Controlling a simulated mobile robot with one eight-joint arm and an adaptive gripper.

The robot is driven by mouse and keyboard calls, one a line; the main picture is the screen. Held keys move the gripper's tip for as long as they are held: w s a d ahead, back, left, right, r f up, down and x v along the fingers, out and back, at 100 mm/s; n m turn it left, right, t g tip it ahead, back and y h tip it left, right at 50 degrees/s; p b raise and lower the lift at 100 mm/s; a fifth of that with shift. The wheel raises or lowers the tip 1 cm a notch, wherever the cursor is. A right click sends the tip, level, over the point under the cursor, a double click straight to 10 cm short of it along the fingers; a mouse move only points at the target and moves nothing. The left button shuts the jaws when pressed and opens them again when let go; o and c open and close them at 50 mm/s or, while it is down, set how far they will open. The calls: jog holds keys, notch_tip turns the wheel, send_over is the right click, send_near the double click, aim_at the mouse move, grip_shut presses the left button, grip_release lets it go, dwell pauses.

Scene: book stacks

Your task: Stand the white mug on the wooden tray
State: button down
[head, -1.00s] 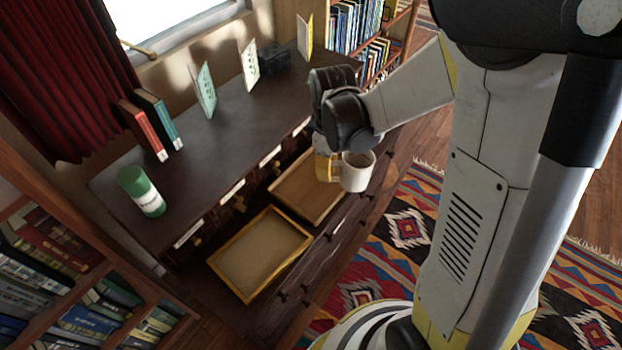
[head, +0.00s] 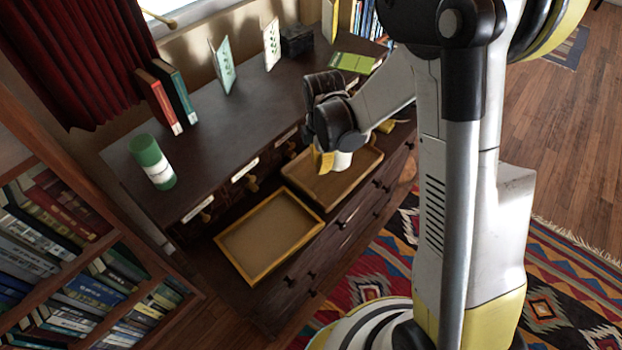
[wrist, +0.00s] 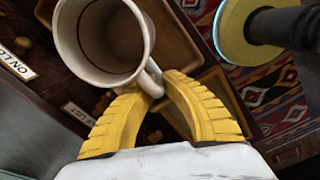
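The white mug (head: 343,160) hangs from my gripper (head: 322,159) in the head view, in front of a brown wooden tray (head: 331,190). Whether it touches the tray cannot be told. In the wrist view the mug (wrist: 98,42) looks empty, its mouth facing the camera. The yellow fingers of my gripper (wrist: 153,84) close on its handle, and part of the tray (wrist: 178,42) shows behind it. A second tray-like piece with a yellow wooden rim and tan bottom (head: 268,238) lies to the left in the head view.
A green-and-white can (head: 152,162), red and teal books (head: 165,97) and standing cards (head: 222,66) are on the dark cabinet top (head: 235,120). Knobbed drawers and labels line its front. A full bookshelf (head: 70,270) stands at left. A patterned rug (head: 365,275) covers the floor.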

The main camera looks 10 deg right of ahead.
jog(key=a+f, duration=0.1)
jog(key=w+a+f, duration=0.1)
jog(key=a, duration=0.1)
jog(key=shift+w+b, duration=0.2)
jog(key=shift+b, duration=0.2)
jog(key=shift+f+b, duration=1)
jog(key=shift+f, duration=0.95)
jog(key=shift+f, duration=0.15)
jog(key=c, duration=1.6)
grip_release()
